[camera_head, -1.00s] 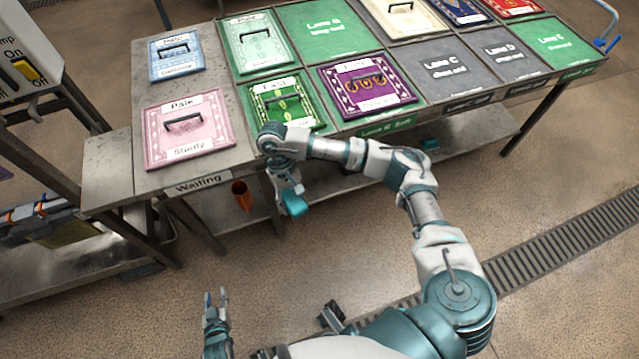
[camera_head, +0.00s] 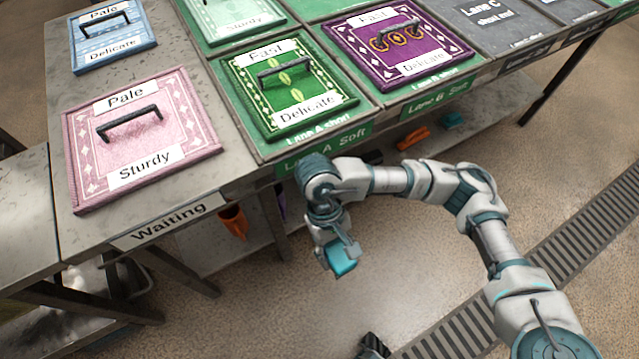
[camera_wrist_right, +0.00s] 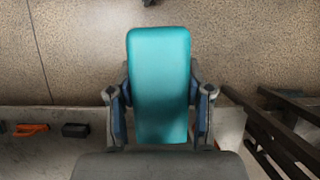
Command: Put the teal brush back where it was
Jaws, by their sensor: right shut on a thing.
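My right gripper (camera_head: 336,248) is shut on the teal brush (camera_head: 342,260) and holds it in the air in front of the table, below the tabletop's front edge. In the right wrist view the teal brush (camera_wrist_right: 160,75) shows as a smooth teal block between the two fingers of the gripper (camera_wrist_right: 160,100); its bristles are not visible. A second teal item (camera_head: 452,120) lies on the lower shelf, beside an orange item (camera_head: 413,138).
The tabletop (camera_head: 245,190) bears pink (camera_head: 180,125), blue (camera_head: 127,47), green (camera_head: 318,92) and purple (camera_head: 350,40) rugs with black handles. The floor (camera_head: 270,310) before the table is clear.

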